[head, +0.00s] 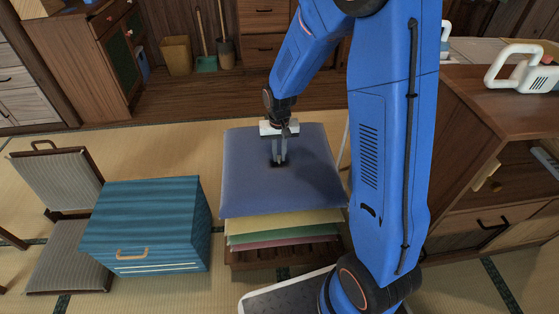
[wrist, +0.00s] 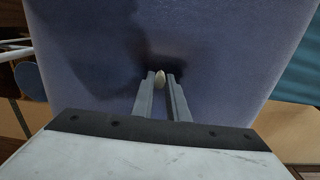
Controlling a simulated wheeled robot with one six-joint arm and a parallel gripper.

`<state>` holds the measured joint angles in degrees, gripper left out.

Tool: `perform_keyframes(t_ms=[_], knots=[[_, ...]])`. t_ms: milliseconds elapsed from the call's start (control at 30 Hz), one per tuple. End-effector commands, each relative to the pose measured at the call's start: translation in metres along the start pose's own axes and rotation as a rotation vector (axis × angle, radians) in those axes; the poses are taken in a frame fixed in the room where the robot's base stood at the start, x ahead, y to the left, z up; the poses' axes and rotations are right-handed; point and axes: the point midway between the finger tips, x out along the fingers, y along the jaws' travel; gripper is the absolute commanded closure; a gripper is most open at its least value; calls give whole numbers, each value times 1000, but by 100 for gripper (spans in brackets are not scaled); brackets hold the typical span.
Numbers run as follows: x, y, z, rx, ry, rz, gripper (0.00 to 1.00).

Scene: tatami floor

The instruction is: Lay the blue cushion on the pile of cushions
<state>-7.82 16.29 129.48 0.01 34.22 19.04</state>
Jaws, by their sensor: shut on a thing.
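The blue cushion (head: 240,180) is at the top of a pile of cushions. It looks flat and level, directly over a yellow cushion (head: 285,223), a green cushion (head: 285,235) and a pink one (head: 285,244). My gripper (head: 279,162) points down at the middle of the blue cushion and is shut on a small pale piece of it. In the wrist view the blue cushion (wrist: 225,50) fills most of the picture, and the fingertips (wrist: 161,78) pinch at a dark dip in it. Whether its full weight rests on the pile cannot be told.
A dark wooden base (head: 285,257) is under the pile. A blue-green chest (head: 150,215) stands close on the left, with a legless chair (head: 65,185) beyond it. A wooden cabinet (head: 480,150) stands on the right. Tatami (head: 175,155) is clear behind the pile.

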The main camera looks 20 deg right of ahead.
Motion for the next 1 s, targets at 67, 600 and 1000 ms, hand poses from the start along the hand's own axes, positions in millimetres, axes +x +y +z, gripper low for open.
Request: perform_keyframes(t_ms=[67, 600, 1000], knots=[[9, 0, 0, 0, -2, 1, 100], [33, 0, 0, 0, 0, 0, 100], [36, 0, 0, 0, -1, 0, 67]])
